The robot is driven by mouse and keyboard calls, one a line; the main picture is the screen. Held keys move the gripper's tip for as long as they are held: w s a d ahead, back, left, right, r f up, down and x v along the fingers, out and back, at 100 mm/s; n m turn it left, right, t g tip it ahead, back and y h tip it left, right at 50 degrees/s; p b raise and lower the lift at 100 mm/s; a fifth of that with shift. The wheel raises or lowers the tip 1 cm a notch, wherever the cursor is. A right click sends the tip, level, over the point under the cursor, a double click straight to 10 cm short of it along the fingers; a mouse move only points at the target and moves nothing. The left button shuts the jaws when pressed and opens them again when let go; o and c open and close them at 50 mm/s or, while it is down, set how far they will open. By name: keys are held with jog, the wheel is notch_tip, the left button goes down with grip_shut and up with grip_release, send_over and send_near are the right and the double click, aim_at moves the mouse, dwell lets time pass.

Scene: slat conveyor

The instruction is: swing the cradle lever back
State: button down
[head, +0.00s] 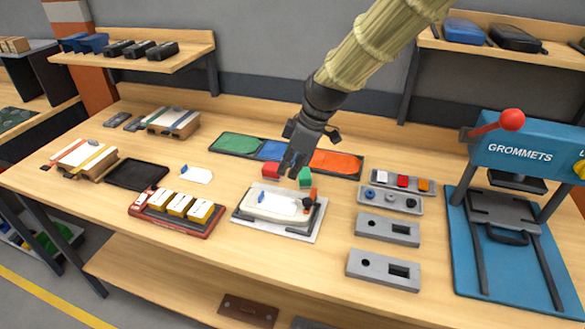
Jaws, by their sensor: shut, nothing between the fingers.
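The cradle (312,228) is a light grey plate near the middle of the bench with a white part (268,206) lying in it. A small orange-red upright piece (313,193) stands at its right side, by a dark round piece; this looks like the lever, but it is too small to tell its exact position. My gripper (290,166) is dark and points down, its fingers shut and empty.
Behind lies a tray with green, blue and orange sections (337,162). A red rack (172,222) is left, grey fixtures (384,268) right, and a blue grommet press (530,150) far right.

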jog(key=p+x, duration=0.2)
jog(key=x, duration=0.5)
jog(key=shift+s+f, duration=0.1)
jog(key=shift+d+f, duration=0.1)
jog(key=shift+f, duration=0.1)
jog(key=shift+s+d+f+p, duration=0.15)
jog(key=shift+d+p, duration=0.25)
jog(key=shift+d, duration=0.45)
jog(key=shift+s+d+f+p, duration=0.1)
jog(key=shift+d+f+p, duration=0.25)
jog(key=shift+d, duration=0.5)
jog(key=shift+r, duration=0.1)
